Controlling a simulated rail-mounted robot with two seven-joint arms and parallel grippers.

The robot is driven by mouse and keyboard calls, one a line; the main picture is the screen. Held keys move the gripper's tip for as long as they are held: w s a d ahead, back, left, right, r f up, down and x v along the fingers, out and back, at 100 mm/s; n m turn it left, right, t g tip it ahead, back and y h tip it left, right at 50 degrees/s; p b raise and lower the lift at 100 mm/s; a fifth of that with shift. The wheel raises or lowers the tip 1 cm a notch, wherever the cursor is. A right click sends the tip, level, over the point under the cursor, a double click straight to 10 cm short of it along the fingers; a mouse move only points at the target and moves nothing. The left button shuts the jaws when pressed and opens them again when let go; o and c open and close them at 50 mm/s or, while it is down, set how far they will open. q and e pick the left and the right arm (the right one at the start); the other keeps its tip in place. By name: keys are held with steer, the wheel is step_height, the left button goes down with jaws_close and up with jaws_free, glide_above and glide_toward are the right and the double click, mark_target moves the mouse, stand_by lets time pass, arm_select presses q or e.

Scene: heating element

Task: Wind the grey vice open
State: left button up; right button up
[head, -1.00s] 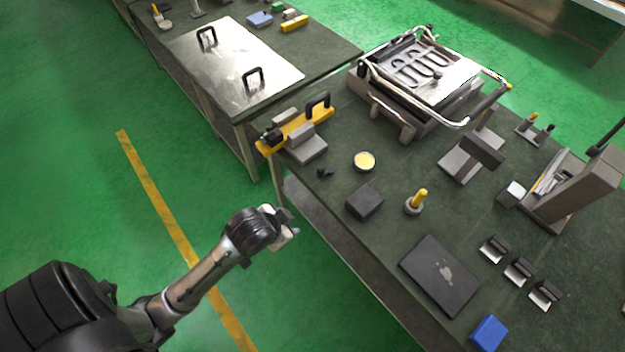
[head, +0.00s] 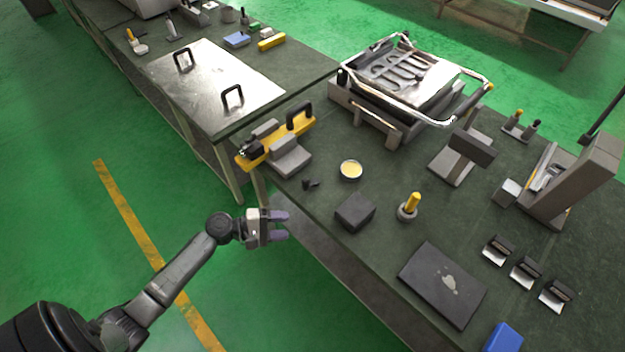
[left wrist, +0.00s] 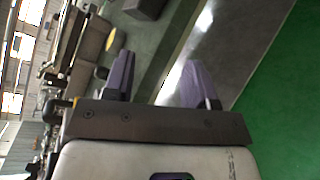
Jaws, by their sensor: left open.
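The grey vice (head: 291,157) stands at the near left corner of the dark workbench in the head view. Its grey blocks sit on both sides of a yellow bar (head: 274,143) that carries a black handle. A small dark part (head: 250,151) shows at the bar's left end; I cannot tell if it is the winding handle. My left gripper (head: 287,226) is open and empty, with its purple fingers pointing right. It is in front of the bench's edge, below the vice in the picture and apart from it. In the left wrist view the open fingers (left wrist: 158,62) hold nothing.
A heating-element frame (head: 410,85) stands behind. A second table with a metal plate (head: 215,85) is at the left. The floor around my arm is clear.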

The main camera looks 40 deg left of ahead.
mark_target(311, 186)
arm_select(q)
steer(key=w+a+r+n+t+y, duration=0.1)
steer(key=w+a+n+t+y, duration=0.35)
steer(key=n, duration=1.05)
steer(key=w, duration=0.4)
steer(key=w+d+n, duration=0.1)
steer(key=w, duration=0.3)
steer(key=w+n+t+y+b, duration=0.1)
steer(key=w, duration=0.3)
steer(key=shift+w+d+r, duration=0.1)
steer(key=shift+d, duration=0.25)
steer(key=c, duration=0.9)
